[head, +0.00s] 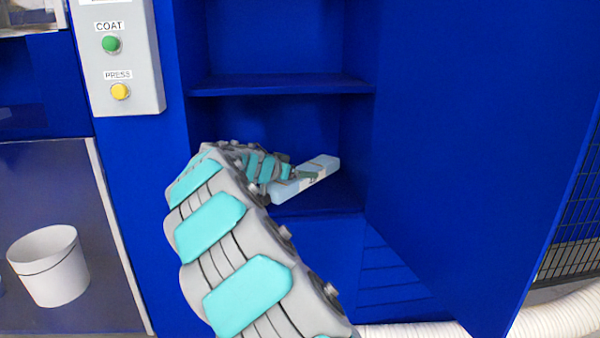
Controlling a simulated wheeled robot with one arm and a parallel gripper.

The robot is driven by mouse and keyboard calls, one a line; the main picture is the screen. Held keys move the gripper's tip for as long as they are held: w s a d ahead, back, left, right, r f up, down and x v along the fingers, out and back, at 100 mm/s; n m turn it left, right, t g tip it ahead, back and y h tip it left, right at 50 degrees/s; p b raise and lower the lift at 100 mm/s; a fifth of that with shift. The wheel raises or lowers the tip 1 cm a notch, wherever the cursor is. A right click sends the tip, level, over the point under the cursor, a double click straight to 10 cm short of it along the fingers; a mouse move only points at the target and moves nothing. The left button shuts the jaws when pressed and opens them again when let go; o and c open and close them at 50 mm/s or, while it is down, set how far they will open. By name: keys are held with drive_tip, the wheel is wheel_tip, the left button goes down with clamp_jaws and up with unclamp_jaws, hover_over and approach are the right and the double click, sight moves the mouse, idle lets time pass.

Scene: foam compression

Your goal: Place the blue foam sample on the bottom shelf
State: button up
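The foam sample (325,163) is a pale blue, long block inside the lower compartment of the blue cabinet. It lies slantwise, its near end to the lower left and its far end to the upper right. The bottom shelf (335,203) is the dark blue surface below it. My gripper (309,175) is at the middle of the block, with a finger against its side. It seems to hold the block, but the far finger is hidden. I cannot tell whether the block touches the shelf. My arm covers the left part of the compartment.
An upper shelf (280,85) runs above my gripper. The open blue door (470,130) stands to the right. A grey panel (130,70) with green and yellow buttons is at left. A white bucket (50,270) and a white hose (560,315) are low down.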

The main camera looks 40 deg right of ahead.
sight(274, 185)
drive_tip(key=shift+f, duration=0.15)
drive_tip(key=o, duration=1.1)
drive_tip(key=shift+c, duration=0.2)
drive_tip(key=shift+a+r, duration=0.2)
drive_tip(key=shift+r, duration=0.05)
drive_tip(key=v, duration=1.1)
drive_tip(key=shift+s+a+r, duration=0.1)
drive_tip(key=shift+a+r, duration=0.05)
drive_tip(key=shift+a, duration=0.1)
